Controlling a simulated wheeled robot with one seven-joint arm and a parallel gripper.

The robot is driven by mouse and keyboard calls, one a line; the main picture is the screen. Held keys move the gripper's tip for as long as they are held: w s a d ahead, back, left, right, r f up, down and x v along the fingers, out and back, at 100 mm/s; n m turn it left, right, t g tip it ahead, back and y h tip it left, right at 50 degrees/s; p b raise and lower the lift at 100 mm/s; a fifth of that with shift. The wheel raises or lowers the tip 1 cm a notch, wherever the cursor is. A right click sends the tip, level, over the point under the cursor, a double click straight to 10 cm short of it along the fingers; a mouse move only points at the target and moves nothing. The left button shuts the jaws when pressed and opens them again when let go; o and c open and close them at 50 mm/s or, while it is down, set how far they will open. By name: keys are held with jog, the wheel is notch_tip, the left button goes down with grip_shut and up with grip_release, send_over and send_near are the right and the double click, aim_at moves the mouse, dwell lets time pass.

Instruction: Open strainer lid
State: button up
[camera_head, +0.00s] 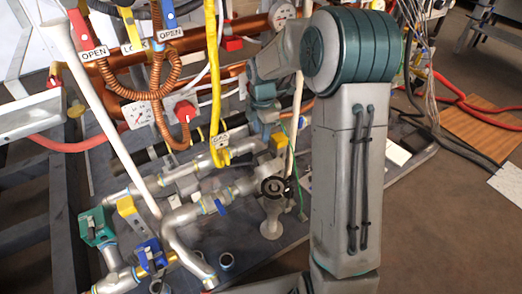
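I cannot tell for certain which part is the strainer lid. A black round cap or knob (274,187) sits among the silver pipes in the lower middle, just left of my upright arm link. A pale rounded fitting (271,222) stands below it. My arm bends over at the top and its wrist reaches down behind the pipes' front, left of the upright link. The end of the arm is small and partly hidden by hoses and cables, so my gripper's fingers cannot be made out. I see no contact between my arm and the black cap.
Copper pipes (240,38), a yellow gas hose (216,90) and a red valve knob (185,111) crowd the upper left. Green (97,226) and blue (151,257) valves sit lower left. A red cable (466,104) lies at right. Brown floor at lower right is clear.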

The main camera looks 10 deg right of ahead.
jog(key=f+b, duration=0.3)
jog(key=f, duration=0.6)
jog(key=shift+w, duration=0.2)
grip_shut()
